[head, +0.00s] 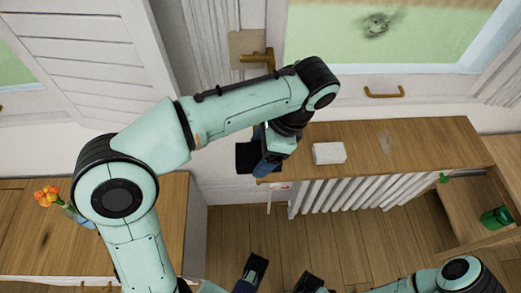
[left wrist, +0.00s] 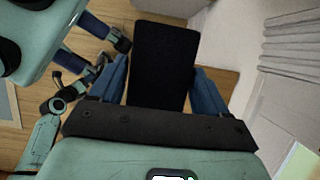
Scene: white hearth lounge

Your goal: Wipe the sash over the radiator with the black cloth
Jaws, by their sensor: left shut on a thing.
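The sash over the radiator (head: 440,68) is at the top right of the head view, with a dark smudge (head: 377,25) on its green-tinted pane. The white ribbed radiator (head: 350,192) stands below a wooden shelf. My left gripper (head: 268,158) is shut on the black cloth (head: 248,157), left of the shelf's left end and lower in the picture than the sash. The cloth (left wrist: 165,65) also shows as a flat dark panel between the blue fingers in the left wrist view. My right gripper (head: 284,278) is at the bottom edge, its fingers apart and empty.
The wooden shelf (head: 440,140) carries a white block (head: 329,153) and a pale smudge (head: 387,142). A brass handle (head: 384,92) and a latch (head: 258,60) stick out. An open compartment (head: 460,215) holds a green can (head: 496,217). Orange flowers (head: 46,196) stand on the left cabinet (head: 30,250).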

